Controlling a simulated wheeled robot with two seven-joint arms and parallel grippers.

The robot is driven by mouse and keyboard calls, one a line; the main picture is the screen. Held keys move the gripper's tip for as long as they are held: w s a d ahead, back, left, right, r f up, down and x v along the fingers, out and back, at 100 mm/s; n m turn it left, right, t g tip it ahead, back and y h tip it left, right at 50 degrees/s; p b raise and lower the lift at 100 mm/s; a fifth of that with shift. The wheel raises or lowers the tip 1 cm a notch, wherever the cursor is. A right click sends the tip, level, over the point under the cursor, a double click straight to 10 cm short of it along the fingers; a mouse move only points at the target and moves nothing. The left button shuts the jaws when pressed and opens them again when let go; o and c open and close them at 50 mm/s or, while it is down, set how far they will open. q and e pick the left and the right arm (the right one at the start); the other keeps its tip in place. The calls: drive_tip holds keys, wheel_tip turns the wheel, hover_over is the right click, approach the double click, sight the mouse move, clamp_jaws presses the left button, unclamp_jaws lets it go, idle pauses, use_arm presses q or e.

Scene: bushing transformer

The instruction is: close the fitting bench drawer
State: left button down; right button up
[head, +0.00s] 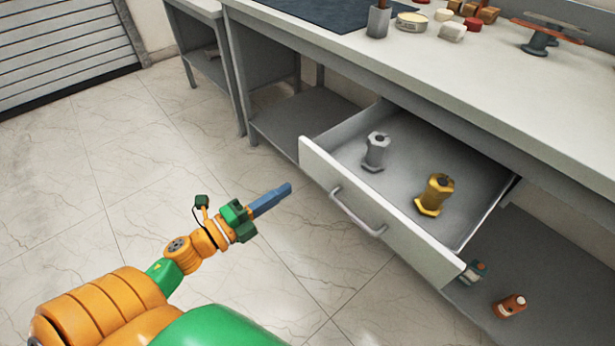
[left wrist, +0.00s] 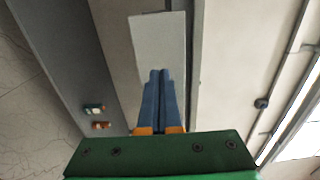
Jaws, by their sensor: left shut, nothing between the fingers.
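The fitting bench drawer (head: 400,170) is pulled out from under the bench top in the head view. Its white front panel (head: 415,240) has a grey bar handle (head: 358,212). A grey bushing-like part (head: 376,152) and a gold one (head: 436,194) stand upright inside. My left gripper (head: 289,188) is shut and empty, its blue fingers pointing toward the drawer front and appearing apart from it. In the left wrist view the shut fingers (left wrist: 161,72) overlap a pale panel (left wrist: 158,40), probably the drawer front. The right gripper is not visible.
The bench top (head: 500,90) holds a grey cup (head: 378,20), tins and small parts. A lower shelf (head: 560,280) holds an orange bottle (head: 510,305) and a green-and-white container (head: 474,271). The tiled floor (head: 130,180) before the drawer is clear except for my arm.

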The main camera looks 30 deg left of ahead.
sight(318, 169)
use_arm(q)
drive_tip(key=x, duration=0.7)
drive_tip(key=shift+w+d+f, duration=0.1)
drive_tip(key=shift+w, duration=0.15)
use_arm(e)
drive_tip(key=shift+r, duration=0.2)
